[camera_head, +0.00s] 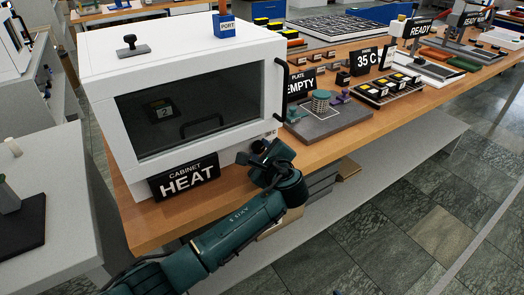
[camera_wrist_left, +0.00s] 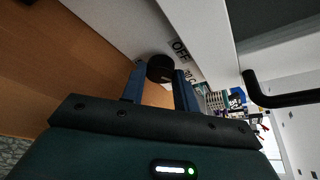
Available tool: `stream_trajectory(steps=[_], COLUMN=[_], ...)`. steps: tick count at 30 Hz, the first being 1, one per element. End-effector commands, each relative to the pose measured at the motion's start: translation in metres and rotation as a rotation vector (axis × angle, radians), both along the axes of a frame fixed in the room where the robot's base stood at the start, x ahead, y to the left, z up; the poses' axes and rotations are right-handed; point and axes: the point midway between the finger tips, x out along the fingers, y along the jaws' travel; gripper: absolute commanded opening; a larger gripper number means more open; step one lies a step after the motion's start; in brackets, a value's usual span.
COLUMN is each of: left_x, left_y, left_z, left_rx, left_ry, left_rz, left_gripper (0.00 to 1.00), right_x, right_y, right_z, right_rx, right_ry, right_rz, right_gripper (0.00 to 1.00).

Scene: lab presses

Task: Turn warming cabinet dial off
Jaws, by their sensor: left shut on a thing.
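The white warming cabinet (camera_head: 200,150) stands on the wooden bench, with a dark glass front and a "CABINET HEAT" sign (camera_head: 184,178). Its black dial (camera_wrist_left: 160,68) is on the lower front, beside an "OFF" marking (camera_wrist_left: 181,49) in the left wrist view. My left gripper (camera_wrist_left: 158,84) has its two blue fingers closed on the dial, one on each side. In the head view my left gripper (camera_head: 264,158) is at the cabinet's lower right front and mostly covers the dial (camera_head: 258,146). The dial's pointer cannot be made out. My right gripper is not in view.
The cabinet's black door handle (camera_head: 283,90) is above and right of my gripper. The floor in front is clear.

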Motion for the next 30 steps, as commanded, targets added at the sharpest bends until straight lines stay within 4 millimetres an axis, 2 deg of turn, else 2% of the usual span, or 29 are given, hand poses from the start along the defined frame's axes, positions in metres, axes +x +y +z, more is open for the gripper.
stream_trajectory(steps=[6, 7, 15, 23, 26, 30], left_x=[0.000, 0.000, 0.000, -0.002, -0.010, -0.034], left_y=[0.001, 0.001, 0.000, -0.001, -0.004, -0.013], left_z=[0.000, 0.000, 0.000, 0.001, 0.003, 0.010], left_rx=[0.002, 0.002, 0.002, 0.002, 0.000, 0.000], left_ry=[0.001, 0.001, 0.001, 0.001, 0.001, 0.001], left_rz=[0.001, 0.001, 0.001, -0.001, -0.001, -0.003], left_gripper=[0.07, 0.32, 0.52, 0.52, 0.52, 0.52], right_x=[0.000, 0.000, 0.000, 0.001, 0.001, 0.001], right_y=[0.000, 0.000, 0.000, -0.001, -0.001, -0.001], right_z=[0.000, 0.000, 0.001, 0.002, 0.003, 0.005], right_rx=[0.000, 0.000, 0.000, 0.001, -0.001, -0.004], right_ry=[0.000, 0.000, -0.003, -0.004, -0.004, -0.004], right_rz=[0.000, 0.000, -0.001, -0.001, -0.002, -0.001], right_gripper=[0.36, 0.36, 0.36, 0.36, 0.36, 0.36])
